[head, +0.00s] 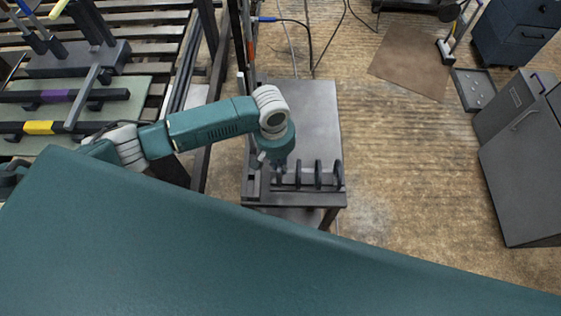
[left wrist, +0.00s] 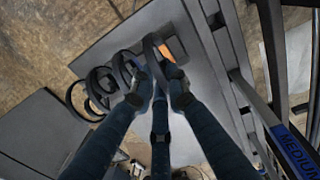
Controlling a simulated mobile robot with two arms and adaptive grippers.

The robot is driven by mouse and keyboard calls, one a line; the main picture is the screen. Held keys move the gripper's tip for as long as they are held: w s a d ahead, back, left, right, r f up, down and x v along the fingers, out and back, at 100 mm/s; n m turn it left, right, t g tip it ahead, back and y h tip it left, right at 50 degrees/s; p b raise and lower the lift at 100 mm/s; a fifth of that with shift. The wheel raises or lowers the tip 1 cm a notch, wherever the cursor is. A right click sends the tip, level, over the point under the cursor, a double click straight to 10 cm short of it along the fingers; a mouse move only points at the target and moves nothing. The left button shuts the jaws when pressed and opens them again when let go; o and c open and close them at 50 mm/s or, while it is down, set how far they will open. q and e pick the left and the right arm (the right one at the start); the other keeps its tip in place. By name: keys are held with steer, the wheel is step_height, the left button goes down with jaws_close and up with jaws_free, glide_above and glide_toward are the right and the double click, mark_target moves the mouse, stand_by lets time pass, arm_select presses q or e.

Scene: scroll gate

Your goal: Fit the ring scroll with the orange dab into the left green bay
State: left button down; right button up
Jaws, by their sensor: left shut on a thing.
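My left gripper (head: 278,168) reaches down over the front of the small grey table, beside a row of dark rings. In the left wrist view, the gripper (left wrist: 162,92) is shut on a dark ring scroll (left wrist: 150,46) with an orange dab (left wrist: 168,53). The fingers hide its lower part, and I cannot tell whether it is clear of its stand. Pale green panels (head: 128,103) lie at the left under dark bars, one with a purple mark and one with yellow; I cannot tell which is the left green bay. My right gripper is not in view.
Other dark rings (head: 318,174) stand upright close beside the gripper. The grey table (head: 312,115) is bare behind them. Dark frame posts (head: 213,90) rise between the table and the slatted rack at left. A large teal surface covers the bottom of the head view.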

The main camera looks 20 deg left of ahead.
arm_select(q)
steer(key=shift+f, duration=1.1)
stand_by(0.7)
steer(key=c, duration=1.6)
jaws_free()
steer(key=shift+c, duration=0.2)
step_height(320, 180, up, 12)
steer(key=a, duration=0.1)
steer(key=shift+s, duration=0.15)
steer(key=shift+s+d+f, duration=0.1)
